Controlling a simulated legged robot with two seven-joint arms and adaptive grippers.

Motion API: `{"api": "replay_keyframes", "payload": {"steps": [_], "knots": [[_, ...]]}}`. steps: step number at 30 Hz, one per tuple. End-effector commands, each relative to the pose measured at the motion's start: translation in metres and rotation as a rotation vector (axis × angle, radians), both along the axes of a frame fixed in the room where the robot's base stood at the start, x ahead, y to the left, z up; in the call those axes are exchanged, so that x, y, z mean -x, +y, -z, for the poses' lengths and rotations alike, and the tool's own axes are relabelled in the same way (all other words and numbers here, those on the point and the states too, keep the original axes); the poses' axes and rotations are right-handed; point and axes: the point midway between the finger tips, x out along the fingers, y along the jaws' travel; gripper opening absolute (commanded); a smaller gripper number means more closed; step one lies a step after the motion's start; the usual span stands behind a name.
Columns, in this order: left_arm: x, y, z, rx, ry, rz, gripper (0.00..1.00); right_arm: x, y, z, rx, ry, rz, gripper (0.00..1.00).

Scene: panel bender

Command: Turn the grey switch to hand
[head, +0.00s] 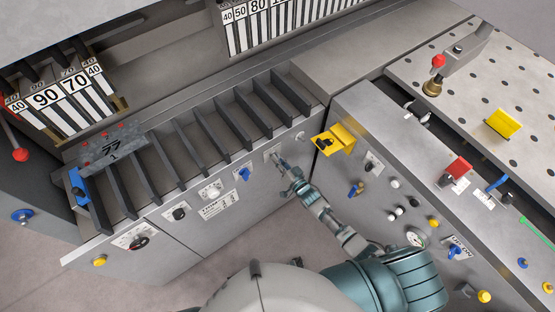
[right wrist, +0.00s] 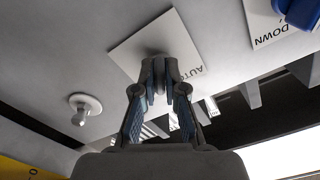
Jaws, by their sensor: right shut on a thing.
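The grey switch is mostly hidden between the fingers of my right gripper. Its white label plate (head: 272,152) is on the front panel below the row of dark slots, and it shows in the right wrist view (right wrist: 135,48) with the word AUTO partly readable. My right gripper (head: 282,163) reaches up to the plate; in the right wrist view its fingertips (right wrist: 159,70) are closed together on the switch at the middle of the plate. Which way the switch points cannot be told. My left gripper is not in view.
A blue switch (head: 244,174) with a DOWN label sits left of the plate. A small pale knob (head: 300,136) is to the right, and it shows in the right wrist view (right wrist: 84,109). A yellow bracket (head: 338,139) juts out at the panel's corner.

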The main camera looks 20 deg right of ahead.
Motion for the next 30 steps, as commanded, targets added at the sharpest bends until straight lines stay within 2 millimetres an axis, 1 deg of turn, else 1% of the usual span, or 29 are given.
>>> {"api": "replay_keyframes", "payload": {"steps": [1, 9, 10, 11, 12, 13, 20, 23, 26, 30], "knots": [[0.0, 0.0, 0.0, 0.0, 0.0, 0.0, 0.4, -0.002, -0.002, -0.004, -0.006, -0.006, 0.002, 0.0], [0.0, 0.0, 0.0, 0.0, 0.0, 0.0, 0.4, -0.002, -0.002, -0.003, -0.005, -0.006, 0.003, 0.0], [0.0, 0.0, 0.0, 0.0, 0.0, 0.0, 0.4, -0.002, -0.002, -0.003, -0.005, -0.006, 0.003, 0.15], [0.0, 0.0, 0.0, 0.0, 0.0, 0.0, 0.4, -0.002, -0.002, -0.003, -0.005, -0.006, 0.003, 0.23], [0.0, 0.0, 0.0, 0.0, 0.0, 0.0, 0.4, -0.002, -0.002, -0.003, -0.005, -0.005, 0.003, 0.33], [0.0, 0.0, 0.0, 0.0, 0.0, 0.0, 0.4, -0.002, -0.002, -0.003, -0.005, -0.005, 0.003, 0.35], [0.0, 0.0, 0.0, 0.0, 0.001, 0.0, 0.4, -0.001, -0.001, -0.001, -0.002, -0.001, 0.001, 0.35], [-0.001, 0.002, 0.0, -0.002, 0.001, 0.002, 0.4, 0.003, -0.002, 0.0, -0.002, 0.0, 0.001, 0.35], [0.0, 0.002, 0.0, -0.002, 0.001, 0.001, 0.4, 0.014, -0.007, 0.001, -0.002, 0.002, 0.002, 0.35], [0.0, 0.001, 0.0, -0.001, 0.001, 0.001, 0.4, 0.042, -0.017, 0.002, -0.001, 0.003, 0.001, 0.35]]}}
